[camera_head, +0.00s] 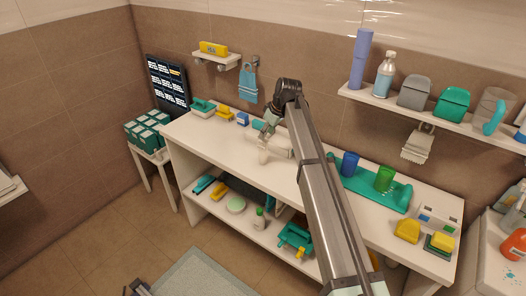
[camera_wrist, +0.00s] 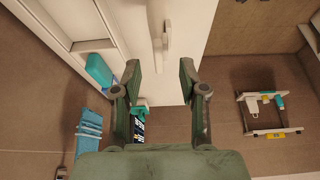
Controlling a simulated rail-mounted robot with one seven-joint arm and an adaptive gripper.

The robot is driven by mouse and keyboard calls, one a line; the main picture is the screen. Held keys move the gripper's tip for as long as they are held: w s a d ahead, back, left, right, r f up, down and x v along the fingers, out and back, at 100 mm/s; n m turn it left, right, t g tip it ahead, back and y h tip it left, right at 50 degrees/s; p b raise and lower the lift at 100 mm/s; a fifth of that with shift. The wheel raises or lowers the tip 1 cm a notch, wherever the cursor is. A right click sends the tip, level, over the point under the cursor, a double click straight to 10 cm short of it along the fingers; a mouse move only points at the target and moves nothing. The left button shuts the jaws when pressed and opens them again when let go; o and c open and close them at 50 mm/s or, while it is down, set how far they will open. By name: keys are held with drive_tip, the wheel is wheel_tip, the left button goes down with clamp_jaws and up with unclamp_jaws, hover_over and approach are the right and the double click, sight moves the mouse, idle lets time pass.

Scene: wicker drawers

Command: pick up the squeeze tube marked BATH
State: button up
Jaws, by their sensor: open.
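I cannot read BATH on anything, so I cannot tell which item is the tube. My gripper (camera_head: 267,127) is over the back of the white counter (camera_head: 313,180), left of its middle. In the wrist view my gripper (camera_wrist: 159,70) is open, with nothing visible held between its fingers. A pale, handle-shaped object (camera_head: 268,152) lies on the counter beside my gripper. Small blue (camera_head: 243,118), yellow (camera_head: 225,114) and teal (camera_head: 203,105) items stand on the counter to the left. A dark patch with pale marks (camera_wrist: 139,130) shows beside the left finger, partly hidden.
A teal tray (camera_head: 375,187) with blue and green cups stands right of my arm. A wall shelf (camera_head: 440,115) holds bottles above it. A blue towel (camera_head: 249,85) hangs behind the counter. The lower shelf (camera_head: 225,215) holds several items. The counter's left front is clear.

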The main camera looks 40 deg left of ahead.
sight(263, 150)
drive_tip(key=shift+p+x, duration=1.25)
drive_tip(key=shift+x, duration=1.35)
drive_tip(key=shift+a+r, duration=0.1)
clamp_jaws()
